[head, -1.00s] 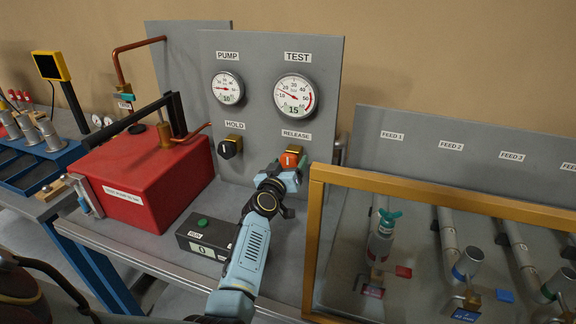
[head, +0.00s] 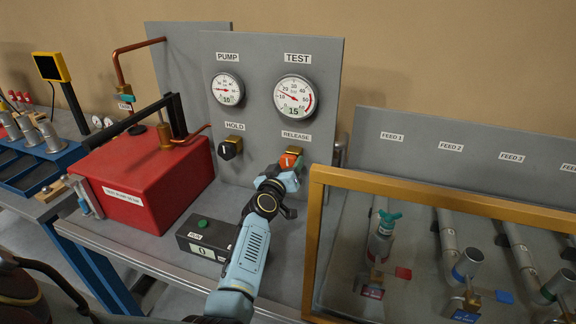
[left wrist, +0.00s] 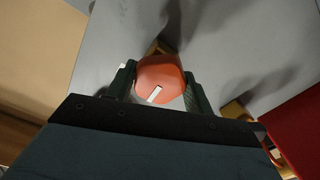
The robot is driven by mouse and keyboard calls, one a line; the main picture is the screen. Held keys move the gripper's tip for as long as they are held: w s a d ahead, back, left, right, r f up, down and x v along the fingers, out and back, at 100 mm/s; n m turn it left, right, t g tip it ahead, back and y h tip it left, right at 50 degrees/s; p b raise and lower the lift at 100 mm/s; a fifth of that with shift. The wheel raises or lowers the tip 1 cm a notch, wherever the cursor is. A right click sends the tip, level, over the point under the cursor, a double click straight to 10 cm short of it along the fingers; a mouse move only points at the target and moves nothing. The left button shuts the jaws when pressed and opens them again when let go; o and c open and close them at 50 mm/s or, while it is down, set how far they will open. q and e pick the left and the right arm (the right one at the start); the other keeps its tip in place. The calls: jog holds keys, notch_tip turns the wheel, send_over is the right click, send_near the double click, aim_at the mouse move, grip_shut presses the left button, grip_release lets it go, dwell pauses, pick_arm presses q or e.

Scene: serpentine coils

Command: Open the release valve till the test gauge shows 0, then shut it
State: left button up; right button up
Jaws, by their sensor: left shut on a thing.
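The orange release valve knob (head: 289,160) sits on a brass fitting under the RELEASE label on the grey panel (head: 262,113). My left gripper (head: 290,166) is shut on this knob. In the left wrist view the knob (left wrist: 160,72) lies between the two dark fingers (left wrist: 158,88), with its white mark slanting toward the lower left. The test gauge (head: 295,95) has its needle toward the upper left, and its lower window reads 15. My right gripper is not in view.
The pump gauge (head: 227,89) and black HOLD knob (head: 230,147) are left of the release valve. A red tank (head: 150,178) and a RUN box (head: 207,238) stand on the bench. A wood-framed clear cover (head: 313,235) is close on the right.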

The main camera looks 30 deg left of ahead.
pick_arm(q)
jog(key=n, duration=0.6)
jog(key=shift+p, duration=0.35)
jog(key=n, duration=0.4)
jog(key=shift+n, duration=0.3)
jog(key=o, duration=1)
jog(key=shift+s, duration=0.1)
jog(key=p+v, duration=0.1)
jog(key=v, duration=1.2)
jog(key=shift+d, duration=0.1)
